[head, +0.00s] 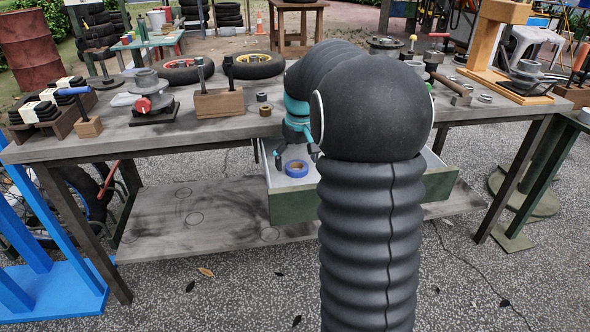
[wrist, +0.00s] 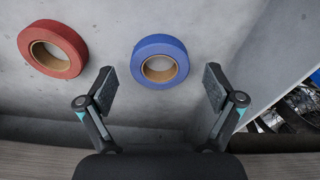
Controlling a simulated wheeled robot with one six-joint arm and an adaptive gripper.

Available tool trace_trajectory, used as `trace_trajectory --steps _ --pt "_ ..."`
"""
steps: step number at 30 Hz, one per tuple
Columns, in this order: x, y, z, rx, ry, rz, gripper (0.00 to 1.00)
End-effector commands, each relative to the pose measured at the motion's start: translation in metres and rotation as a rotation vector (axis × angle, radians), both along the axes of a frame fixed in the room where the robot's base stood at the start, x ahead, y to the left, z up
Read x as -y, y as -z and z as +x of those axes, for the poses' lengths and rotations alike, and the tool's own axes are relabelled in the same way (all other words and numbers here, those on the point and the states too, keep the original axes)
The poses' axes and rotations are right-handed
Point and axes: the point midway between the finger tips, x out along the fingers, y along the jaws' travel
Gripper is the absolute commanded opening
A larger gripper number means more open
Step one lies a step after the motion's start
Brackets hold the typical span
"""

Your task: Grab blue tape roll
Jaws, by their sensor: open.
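The blue tape roll (wrist: 159,62) lies flat on the grey drawer floor in the wrist view, its brown core facing up. It also shows in the head view (head: 296,168), inside the open drawer (head: 290,207) under the table. My gripper (wrist: 160,86) is open and empty. In the wrist view its two fingers stand apart to the left and right of the blue roll, just below it in the picture. In the head view my gripper (head: 296,155) is above the drawer, partly hidden by my arm.
A red tape roll (wrist: 52,48) lies to the left of the blue one in the drawer; my arm hides part of the drawer in the head view. The table (head: 150,133) above holds tires, a wooden block with tools (head: 219,102) and other parts. The drawer's edge (wrist: 272,100) is close on the right.

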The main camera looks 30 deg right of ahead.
Motion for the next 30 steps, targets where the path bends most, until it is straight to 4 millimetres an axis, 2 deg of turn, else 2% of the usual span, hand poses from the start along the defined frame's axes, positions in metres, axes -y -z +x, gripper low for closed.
trace_trajectory --steps 9,10,15,17,18,30 --pt "0.0000 0.0067 0.0009 0.001 0.000 0.000 0.92" --pt "0.0000 0.0067 0.0009 0.001 0.000 0.000 0.89" --pt "0.0000 0.0066 0.0009 0.001 0.000 0.000 0.47" --pt "0.0000 0.0066 0.0009 0.001 0.000 0.000 0.32" --pt "0.0000 0.0066 0.0009 0.001 0.000 0.000 0.28" --pt "0.0001 0.0014 0.0013 0.003 0.000 -0.001 0.28"
